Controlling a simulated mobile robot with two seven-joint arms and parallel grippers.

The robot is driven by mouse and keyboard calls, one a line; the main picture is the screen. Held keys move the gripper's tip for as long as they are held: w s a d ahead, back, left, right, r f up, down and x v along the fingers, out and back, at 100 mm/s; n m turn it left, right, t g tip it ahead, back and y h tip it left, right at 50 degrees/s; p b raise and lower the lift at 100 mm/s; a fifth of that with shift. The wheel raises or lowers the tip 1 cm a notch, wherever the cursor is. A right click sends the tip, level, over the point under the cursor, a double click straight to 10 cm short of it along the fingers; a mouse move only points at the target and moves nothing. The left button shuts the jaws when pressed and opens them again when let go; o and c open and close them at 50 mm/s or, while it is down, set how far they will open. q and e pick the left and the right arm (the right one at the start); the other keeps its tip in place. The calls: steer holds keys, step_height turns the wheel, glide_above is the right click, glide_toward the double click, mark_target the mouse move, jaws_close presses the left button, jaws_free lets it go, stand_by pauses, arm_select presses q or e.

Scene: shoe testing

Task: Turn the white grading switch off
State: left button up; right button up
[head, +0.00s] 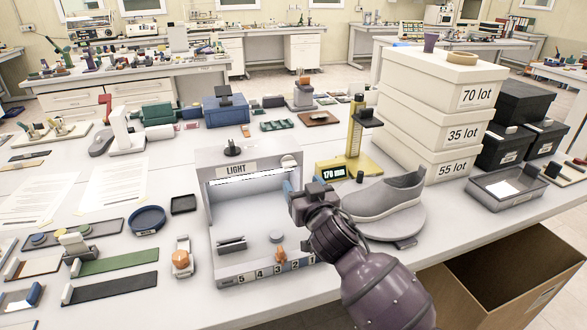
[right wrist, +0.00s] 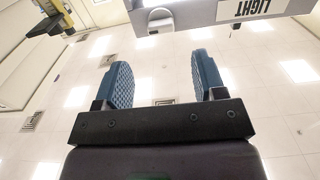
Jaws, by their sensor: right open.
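The light box (head: 236,180) with its LIGHT label stands at the table's front middle, with a lit strip inside. A small white rounded switch (head: 289,162) sits at the right end of its top front panel. In the right wrist view the switch (right wrist: 160,20) shows upside down at the panel edge, in line with the gap between my fingers. My right gripper (head: 291,190) is in front of the box's right side, just below the switch. Its blue fingers (right wrist: 164,78) are apart with nothing between them, and not touching the switch. My left gripper is out of view.
A grey shoe (head: 385,205) on a round stand and a yellow gauge (head: 352,140) are close right of my gripper. Stacked white boxes (head: 430,120) stand behind. A numbered strip (head: 275,271) with an orange slider runs along the box's front.

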mark_target(291, 167)
steer(key=x, duration=0.8)
steer(key=c, duration=0.9)
